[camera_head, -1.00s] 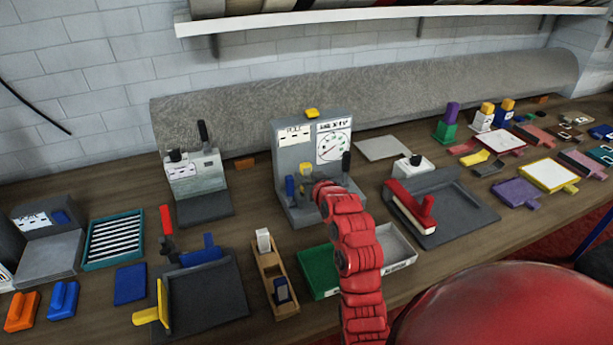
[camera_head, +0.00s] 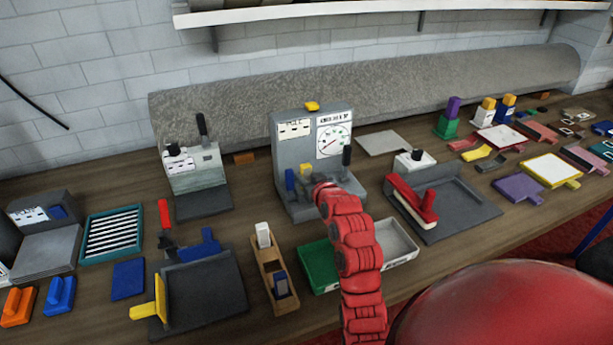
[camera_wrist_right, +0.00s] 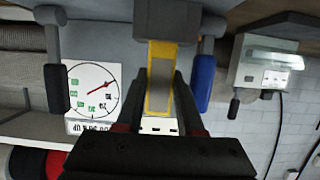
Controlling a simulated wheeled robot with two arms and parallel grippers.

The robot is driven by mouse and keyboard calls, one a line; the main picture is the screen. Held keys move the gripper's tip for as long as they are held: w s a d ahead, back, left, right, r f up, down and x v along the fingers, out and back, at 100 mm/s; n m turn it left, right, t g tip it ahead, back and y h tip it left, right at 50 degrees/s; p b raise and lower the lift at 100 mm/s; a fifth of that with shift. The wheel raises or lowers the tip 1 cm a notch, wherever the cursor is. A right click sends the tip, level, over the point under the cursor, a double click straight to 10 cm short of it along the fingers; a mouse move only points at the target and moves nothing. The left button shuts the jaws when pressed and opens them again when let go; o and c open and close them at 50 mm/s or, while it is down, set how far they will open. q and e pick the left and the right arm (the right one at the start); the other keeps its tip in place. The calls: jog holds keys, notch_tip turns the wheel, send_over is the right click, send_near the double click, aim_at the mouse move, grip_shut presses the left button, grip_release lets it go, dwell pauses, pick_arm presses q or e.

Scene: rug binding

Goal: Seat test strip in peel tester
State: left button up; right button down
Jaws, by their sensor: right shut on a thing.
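The peel tester (camera_head: 297,160) is a grey upright stand with a round dial, a white label, a blue lever and a black lever, at the middle of the table. My right arm reaches to its front, and my right gripper (camera_head: 314,186) is at its lower front, largely hidden by my wrist. In the right wrist view, which is turned over, my right gripper (camera_wrist_right: 162,103) is shut on the test strip (camera_wrist_right: 158,92), a yellow-edged piece with a grey middle. Its far end meets a dark grey block of the tester (camera_wrist_right: 105,45); whether it is inside cannot be told. My left gripper is not in view.
A green tray (camera_head: 318,265) and a grey tray (camera_head: 398,240) stand in front, beside my arm. A wooden holder (camera_head: 267,262) is to their left. A red-handled press (camera_head: 410,197) is at the right, and a grey device (camera_head: 197,170) at the left.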

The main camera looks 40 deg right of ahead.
jog(key=shift+f+b, duration=0.6)
jog(key=shift+f, duration=0.4)
jog(key=shift+c, duration=2.3)
grip_release()
jog(key=shift+s, duration=0.2)
jog(key=shift+p+v, duration=4.8)
jog(key=shift+v, duration=3.75)
jog(key=shift+d+r, duration=0.1)
